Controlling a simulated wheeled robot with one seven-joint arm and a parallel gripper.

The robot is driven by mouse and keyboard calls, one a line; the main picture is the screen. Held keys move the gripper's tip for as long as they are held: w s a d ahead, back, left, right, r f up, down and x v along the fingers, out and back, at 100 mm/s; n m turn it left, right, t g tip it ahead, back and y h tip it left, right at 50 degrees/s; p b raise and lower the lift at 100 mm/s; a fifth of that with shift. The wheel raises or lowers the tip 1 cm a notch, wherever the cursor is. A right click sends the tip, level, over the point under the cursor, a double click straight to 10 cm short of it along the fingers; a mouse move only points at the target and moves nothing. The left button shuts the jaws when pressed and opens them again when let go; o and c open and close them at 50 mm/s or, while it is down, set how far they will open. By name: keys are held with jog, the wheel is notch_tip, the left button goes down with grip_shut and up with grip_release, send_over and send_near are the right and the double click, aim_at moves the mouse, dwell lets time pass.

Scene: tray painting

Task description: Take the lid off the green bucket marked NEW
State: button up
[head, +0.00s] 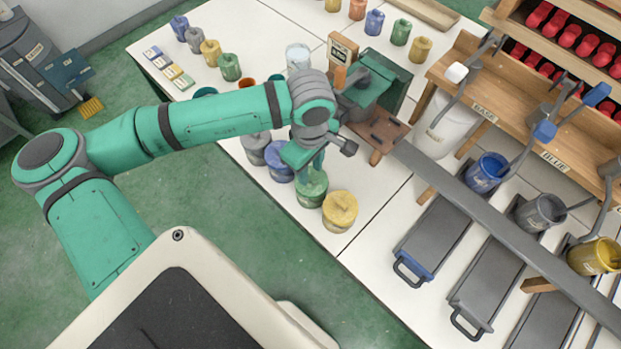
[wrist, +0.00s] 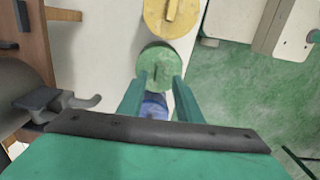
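A green bucket (head: 312,190) with its lid on stands on the white table in a row with other buckets. In the wrist view its round green lid (wrist: 158,58) has a small raised grip in the middle. I cannot read a NEW mark on it. My gripper (head: 316,170) points down just above this bucket. In the wrist view my gripper's fingers (wrist: 158,80) are apart, with the lid's grip showing between or just beyond the tips. I see nothing held. I cannot tell whether the fingertips touch the lid.
A yellow bucket (head: 340,211) stands close on the right. A blue bucket (head: 279,172) and a grey one (head: 254,150) stand on the left. A wooden stand (head: 378,136) is behind my gripper. A grey rail (head: 470,200) crosses the right side.

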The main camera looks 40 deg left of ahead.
jog(key=shift+w+d+f, duration=0.1)
jog(key=shift+f, duration=0.9)
grip_shut()
